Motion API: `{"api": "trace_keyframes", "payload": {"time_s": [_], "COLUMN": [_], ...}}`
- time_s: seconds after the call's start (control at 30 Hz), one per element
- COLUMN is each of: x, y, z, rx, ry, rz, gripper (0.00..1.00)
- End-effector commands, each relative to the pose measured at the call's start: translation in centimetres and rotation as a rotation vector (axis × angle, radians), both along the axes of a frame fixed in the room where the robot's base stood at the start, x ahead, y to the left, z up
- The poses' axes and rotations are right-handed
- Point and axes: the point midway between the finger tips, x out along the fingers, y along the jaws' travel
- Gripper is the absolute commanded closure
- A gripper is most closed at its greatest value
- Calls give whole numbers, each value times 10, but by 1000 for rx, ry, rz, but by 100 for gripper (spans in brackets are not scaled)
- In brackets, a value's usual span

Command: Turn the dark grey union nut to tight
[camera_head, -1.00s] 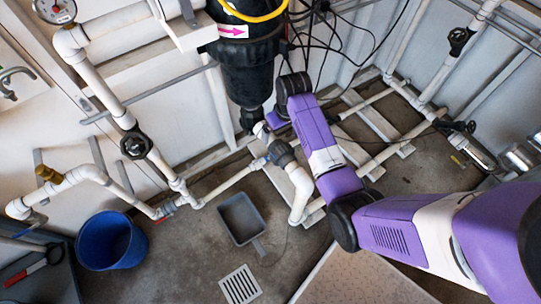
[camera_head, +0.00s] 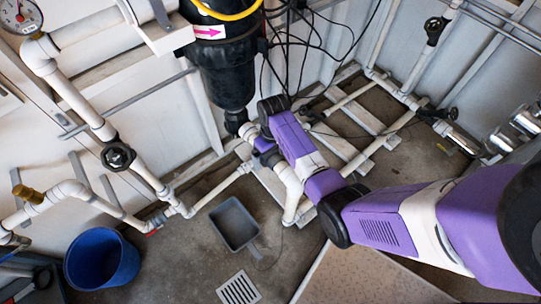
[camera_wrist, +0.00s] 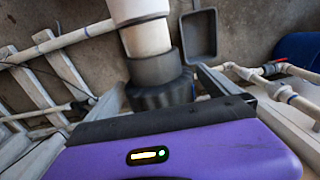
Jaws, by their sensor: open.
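The dark grey union nut (camera_wrist: 160,92) sits around a white pipe (camera_wrist: 148,38) in the wrist view, with a dark grey collar above it. My gripper (camera_wrist: 163,88) is open, with one grey finger on each side of the nut. Small gaps seem to show between fingers and nut; I cannot tell whether either touches. The nut's lower part is hidden by my purple gripper body. In the head view my gripper (camera_head: 262,143) is at the white pipe below the black reactor vessel (camera_head: 225,65), and it largely hides the nut.
A grey dustpan (camera_head: 235,223) and a blue bucket (camera_head: 102,258) stand on the floor to the left. White pipes (camera_head: 150,175) run along the wall, with a black valve handle (camera_head: 118,156). Black cables (camera_head: 300,45) hang beside the vessel. A floor drain (camera_head: 239,289) is in front.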

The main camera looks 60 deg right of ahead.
Motion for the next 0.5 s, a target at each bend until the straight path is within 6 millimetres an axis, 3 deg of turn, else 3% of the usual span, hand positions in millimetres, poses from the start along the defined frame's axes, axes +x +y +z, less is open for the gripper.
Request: {"api": "trace_keyframes", "payload": {"time_s": [0.17,0.47,0.5], "x": [0,0,0], "y": [0,0,0], "z": [0,0,0], "rx": [0,0,0], "ry": [-1,0,0], "rz": [0,0,0], "gripper": [0,57,58]}}
